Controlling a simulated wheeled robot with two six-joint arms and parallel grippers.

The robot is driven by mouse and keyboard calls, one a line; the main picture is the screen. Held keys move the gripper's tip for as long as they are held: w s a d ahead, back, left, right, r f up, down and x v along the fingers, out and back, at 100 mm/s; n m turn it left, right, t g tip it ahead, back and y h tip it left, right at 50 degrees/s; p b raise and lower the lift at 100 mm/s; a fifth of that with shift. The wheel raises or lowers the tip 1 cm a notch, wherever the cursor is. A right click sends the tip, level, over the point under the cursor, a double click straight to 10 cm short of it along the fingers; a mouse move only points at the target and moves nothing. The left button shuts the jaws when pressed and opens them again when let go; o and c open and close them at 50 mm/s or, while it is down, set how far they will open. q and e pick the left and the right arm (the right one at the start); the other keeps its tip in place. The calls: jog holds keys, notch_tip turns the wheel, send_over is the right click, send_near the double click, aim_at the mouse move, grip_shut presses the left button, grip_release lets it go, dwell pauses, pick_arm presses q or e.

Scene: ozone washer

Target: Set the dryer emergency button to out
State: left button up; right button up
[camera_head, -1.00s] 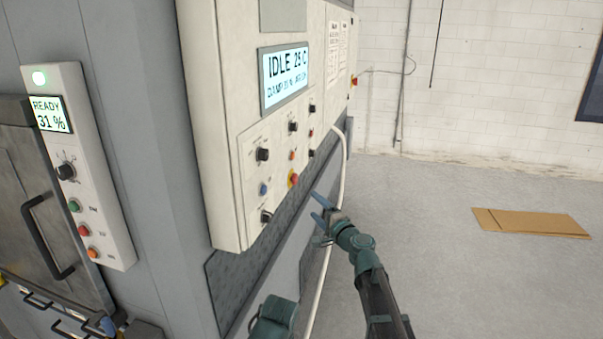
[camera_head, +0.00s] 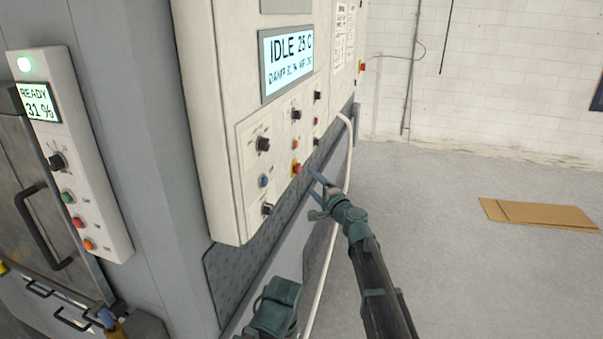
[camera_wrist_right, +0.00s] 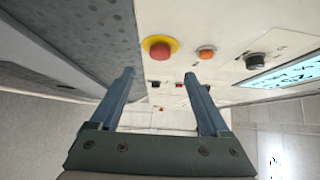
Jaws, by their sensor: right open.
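The dryer emergency button (camera_head: 296,169) is a red knob on a yellow ring, low on the dryer's cream control panel (camera_head: 225,205). It also shows in the right wrist view (camera_wrist_right: 158,49), beyond the fingertips and roughly centred between them. My right gripper (camera_head: 315,193) is open and empty, just right of the button in the head view. In the right wrist view, its two blue fingers (camera_wrist_right: 160,74) stand apart and do not visibly touch the button. Whether the button is in or out cannot be told.
An orange button (camera_wrist_right: 206,52) and a black knob (camera_wrist_right: 255,61) are near the emergency button. The dryer's screen (camera_head: 287,62) reads IDLE 25 C. A white hose (camera_head: 326,240) runs down beside the panel. Flat cardboard (camera_head: 540,214) lies on the open floor at right.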

aim_at(299, 170)
jog(key=x, duration=0.9)
jog(key=shift+w, duration=0.1)
grip_shut()
